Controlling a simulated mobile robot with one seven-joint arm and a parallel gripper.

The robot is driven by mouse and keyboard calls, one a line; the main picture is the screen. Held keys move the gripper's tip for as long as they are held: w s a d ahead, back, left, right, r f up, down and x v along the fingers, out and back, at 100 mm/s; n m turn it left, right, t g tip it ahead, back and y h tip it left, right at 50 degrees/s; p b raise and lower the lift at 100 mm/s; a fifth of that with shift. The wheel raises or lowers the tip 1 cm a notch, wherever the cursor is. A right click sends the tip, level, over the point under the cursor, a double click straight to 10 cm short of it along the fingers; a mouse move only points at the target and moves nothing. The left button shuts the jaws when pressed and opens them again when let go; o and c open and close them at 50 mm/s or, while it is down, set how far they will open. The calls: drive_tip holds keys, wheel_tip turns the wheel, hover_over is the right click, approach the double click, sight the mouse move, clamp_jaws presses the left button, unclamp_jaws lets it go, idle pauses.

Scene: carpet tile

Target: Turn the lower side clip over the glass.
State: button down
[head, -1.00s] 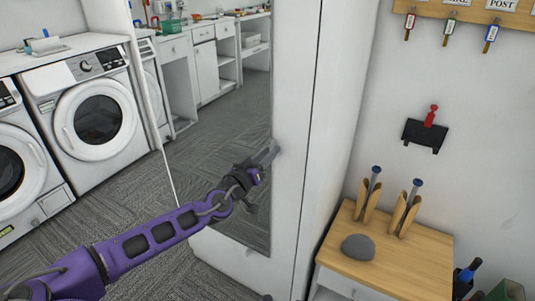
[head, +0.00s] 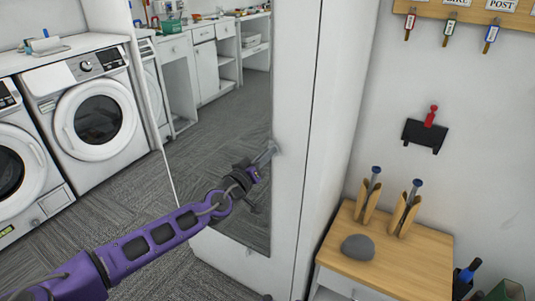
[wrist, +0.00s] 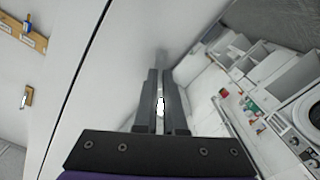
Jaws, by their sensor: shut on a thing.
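The mirror glass (head: 225,120) is set in a tall white cabinet door and reflects the laundry room. My gripper (head: 268,153) is at the right edge of the glass, its fingers pointing at the white door strip. It is shut on the lower side clip, which is mostly hidden between the fingers. In the wrist view my gripper (wrist: 160,85) has its two fingers nearly together, with a small grey blur at their tips against the white door. The glass (wrist: 215,85) lies to the right of the fingers there. I cannot tell which way the clip is turned.
A small wood-topped cabinet (head: 420,240) with a grey stone (head: 358,247) and two wooden holders stands at the right. A black wall holder (head: 424,136) with a red-handled item hangs above it. Washing machines (head: 95,115) stand at the left. Carpet is clear in front.

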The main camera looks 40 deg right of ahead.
drive_tip(key=n+p, duration=0.2)
drive_tip(key=n, duration=0.9)
drive_tip(key=shift+f+p, duration=0.15)
drive_tip(key=shift+p, duration=0.15)
drive_tip(key=shift+n, duration=0.4)
drive_tip(key=c, duration=1)
unclamp_jaws()
drive_tip(key=v, duration=1.7)
drive_tip(key=shift+a, duration=0.25)
